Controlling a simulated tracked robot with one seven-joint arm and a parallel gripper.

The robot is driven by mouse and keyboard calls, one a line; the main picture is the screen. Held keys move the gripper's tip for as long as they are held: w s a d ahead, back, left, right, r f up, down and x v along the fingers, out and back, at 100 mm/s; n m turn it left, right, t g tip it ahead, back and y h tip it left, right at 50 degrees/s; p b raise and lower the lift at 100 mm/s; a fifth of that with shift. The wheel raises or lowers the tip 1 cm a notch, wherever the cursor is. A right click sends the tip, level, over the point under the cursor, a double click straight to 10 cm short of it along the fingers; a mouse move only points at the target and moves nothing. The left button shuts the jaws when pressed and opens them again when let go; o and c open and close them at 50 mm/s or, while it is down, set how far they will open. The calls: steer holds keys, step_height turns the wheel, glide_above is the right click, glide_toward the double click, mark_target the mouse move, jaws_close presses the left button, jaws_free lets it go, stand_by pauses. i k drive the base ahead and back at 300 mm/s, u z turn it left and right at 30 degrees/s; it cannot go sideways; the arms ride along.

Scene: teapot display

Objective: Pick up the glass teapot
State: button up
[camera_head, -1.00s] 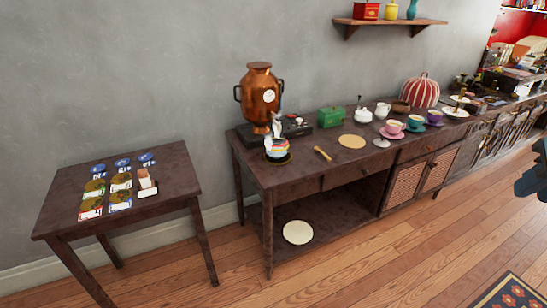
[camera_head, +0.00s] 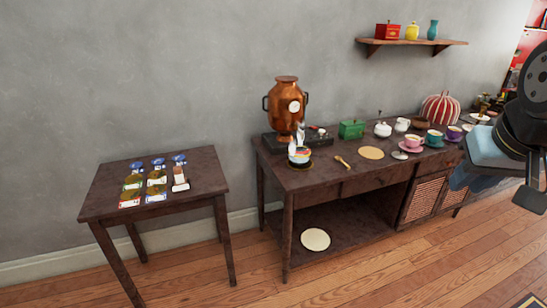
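I cannot clearly make out a teapot of clear glass. A small colourful striped vessel (camera_head: 299,154) stands on a dark round base at the left front of the long dark sideboard (camera_head: 345,184), below the copper samovar's spout. A small white lidded pot (camera_head: 383,130) stands farther right on the sideboard. My gripper (camera_head: 531,198) is at the right edge, partly cut off, nearer to me than the sideboard and well apart from both vessels. Whether its fingers are open or shut does not show.
The copper samovar (camera_head: 286,105) stands at the sideboard's left back. A green box (camera_head: 351,129), cups and a striped pumpkin-like thing (camera_head: 440,107) stand farther right. A small table (camera_head: 100,205) with cards is at the left. A wall shelf (camera_head: 410,42) hangs above.

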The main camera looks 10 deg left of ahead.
mark_target(303, 155)
steer(key=u, duration=0.5)
steer(key=i, duration=1.5)
steer(key=z, duration=0.05)
